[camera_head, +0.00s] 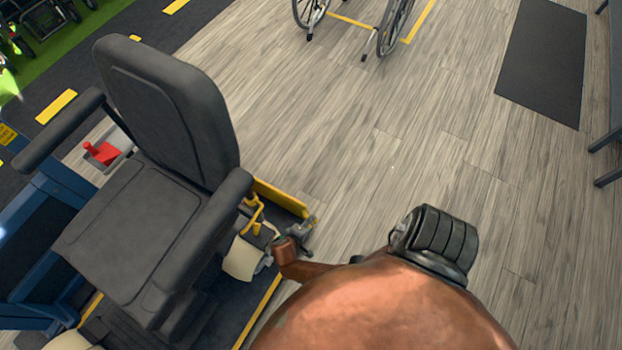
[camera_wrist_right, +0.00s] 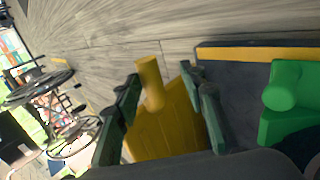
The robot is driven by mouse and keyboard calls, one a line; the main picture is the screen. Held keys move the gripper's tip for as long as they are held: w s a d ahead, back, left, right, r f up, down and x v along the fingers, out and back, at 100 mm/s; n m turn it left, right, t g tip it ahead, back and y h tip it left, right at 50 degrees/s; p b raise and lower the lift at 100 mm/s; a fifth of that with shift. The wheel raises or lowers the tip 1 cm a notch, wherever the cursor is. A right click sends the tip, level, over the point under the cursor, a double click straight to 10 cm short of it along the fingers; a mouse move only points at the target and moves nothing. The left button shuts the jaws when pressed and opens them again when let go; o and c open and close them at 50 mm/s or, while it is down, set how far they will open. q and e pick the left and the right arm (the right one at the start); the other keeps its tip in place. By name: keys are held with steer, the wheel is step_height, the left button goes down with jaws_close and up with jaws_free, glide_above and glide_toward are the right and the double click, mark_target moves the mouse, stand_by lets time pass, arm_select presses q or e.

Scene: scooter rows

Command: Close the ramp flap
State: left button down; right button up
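The yellow ramp flap (camera_head: 281,198) shows in the head view beside the seat, at the edge of the dark platform. In the right wrist view the yellow flap (camera_wrist_right: 178,128) fills the space below and between my fingers, with a round yellow peg (camera_wrist_right: 151,84) standing out from it. My right gripper (camera_wrist_right: 161,76) is open, with its two fingers apart on either side of the peg; no clear contact shows. In the head view the right gripper (camera_head: 304,229) is small and partly hidden by its own arm, close to the flap. My left gripper is not in view.
A dark padded seat (camera_head: 165,130) with armrests stands on the left. A red handle (camera_head: 101,152) is beside it. A wheelchair (camera_head: 390,25) stands at the top, and a dark mat (camera_head: 545,60) lies at the upper right. The wooden floor (camera_head: 330,120) between them is clear.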

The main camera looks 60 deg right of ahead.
steer(key=shift+a+r, duration=0.2)
steer(key=shift+a, duration=0.3)
steer(key=shift+a+r, duration=0.2)
steer(key=shift+a, duration=0.3)
steer(key=v, duration=0.7)
steer(key=shift+a, duration=0.2)
steer(key=shift+r, duration=0.15)
